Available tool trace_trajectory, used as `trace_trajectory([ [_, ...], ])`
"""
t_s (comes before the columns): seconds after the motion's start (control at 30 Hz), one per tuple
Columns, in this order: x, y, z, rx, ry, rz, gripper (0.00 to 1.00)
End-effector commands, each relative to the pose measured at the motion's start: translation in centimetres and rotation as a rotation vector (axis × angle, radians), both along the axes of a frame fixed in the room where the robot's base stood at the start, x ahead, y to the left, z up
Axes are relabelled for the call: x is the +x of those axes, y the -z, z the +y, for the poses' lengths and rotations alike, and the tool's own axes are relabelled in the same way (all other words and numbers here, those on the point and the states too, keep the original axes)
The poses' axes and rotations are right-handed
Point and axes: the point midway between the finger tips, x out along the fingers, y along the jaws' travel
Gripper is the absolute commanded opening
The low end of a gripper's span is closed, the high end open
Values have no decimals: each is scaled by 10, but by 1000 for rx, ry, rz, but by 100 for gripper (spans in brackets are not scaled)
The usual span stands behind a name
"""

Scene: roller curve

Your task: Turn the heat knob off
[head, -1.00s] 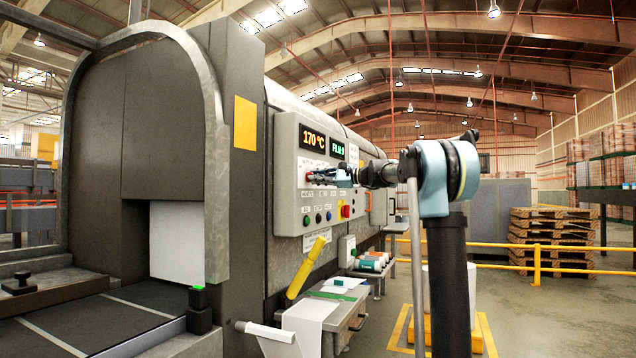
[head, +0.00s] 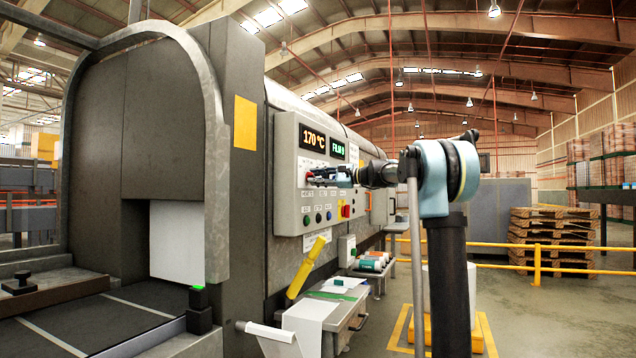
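The control panel (head: 287,200) is a light grey box on the side of the dark machine. Its displays read 170 °C (head: 313,140) and a green FILM text (head: 337,149). My gripper (head: 313,177) is at the panel face, at the red knob (head: 309,174) at the left of the row below the temperature display. The fingers and my arm hide much of that row. The fingertips are too small to tell whether they grip the knob or only touch it. The knob's pointer and label cannot be read.
A yellow handle (head: 306,267) juts out under the panel. A small table (head: 345,318) with white film stands below.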

Motion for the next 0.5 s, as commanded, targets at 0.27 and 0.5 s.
trace_trajectory([
  [0.27,0,0,0,0,0,1,33],
  [0.5,-5,0,-16,0,2,1,33],
])
